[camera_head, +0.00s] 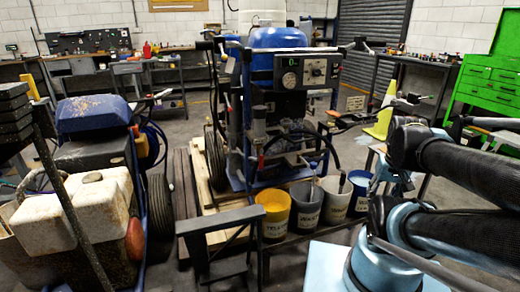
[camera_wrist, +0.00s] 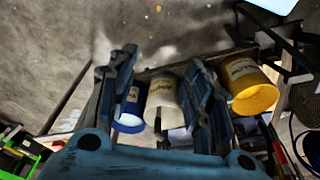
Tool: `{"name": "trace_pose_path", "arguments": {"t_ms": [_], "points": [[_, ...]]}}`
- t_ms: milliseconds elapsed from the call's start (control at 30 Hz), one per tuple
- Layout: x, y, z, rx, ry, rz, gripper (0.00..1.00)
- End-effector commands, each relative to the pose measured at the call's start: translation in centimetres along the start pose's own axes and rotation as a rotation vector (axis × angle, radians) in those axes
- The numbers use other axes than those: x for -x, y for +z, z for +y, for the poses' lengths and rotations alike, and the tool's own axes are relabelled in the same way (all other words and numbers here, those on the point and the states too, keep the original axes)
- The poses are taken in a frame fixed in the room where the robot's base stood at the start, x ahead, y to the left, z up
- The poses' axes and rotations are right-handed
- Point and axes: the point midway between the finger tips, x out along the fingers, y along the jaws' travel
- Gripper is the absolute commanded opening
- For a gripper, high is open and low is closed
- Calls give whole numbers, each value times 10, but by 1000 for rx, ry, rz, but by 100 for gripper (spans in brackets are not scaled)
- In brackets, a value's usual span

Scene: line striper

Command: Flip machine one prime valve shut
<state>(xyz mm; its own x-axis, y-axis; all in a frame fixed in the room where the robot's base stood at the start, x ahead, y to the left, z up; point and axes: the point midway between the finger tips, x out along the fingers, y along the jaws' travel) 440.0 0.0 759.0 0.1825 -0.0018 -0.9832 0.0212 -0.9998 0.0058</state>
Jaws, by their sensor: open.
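A line striper with a blue top, a gauge panel and hoses (camera_head: 285,75) stands upright in the middle of the head view. Another, with a blue hood (camera_head: 92,112), stands at the left. I cannot tell which is machine one. The prime valve is too small to make out, and its position cannot be read. My gripper (camera_wrist: 162,60) shows in the wrist view with its two blue fingers apart and nothing held between them. Beyond the fingers are the buckets and the floor. In the head view my arm reaches in from the right, and the fingers cannot be made out.
A yellow bucket (camera_head: 273,215), a dark grey bucket (camera_head: 306,208), a white bucket (camera_head: 335,200) and a blue bucket (camera_head: 360,190) stand in a row before the middle machine. A green tool cabinet (camera_head: 490,85) is at right.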

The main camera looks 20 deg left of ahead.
Motion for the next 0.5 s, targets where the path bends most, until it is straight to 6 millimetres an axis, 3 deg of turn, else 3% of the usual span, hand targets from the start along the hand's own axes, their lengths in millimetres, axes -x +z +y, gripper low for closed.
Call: {"name": "trace_pose_path", "arguments": {"t_ms": [33,167,500], "points": [[3,4,0,1,0,7,30],[8,3,-3,9,-9,13,0],[19,-34,-29,82,-83,23,0]]}}
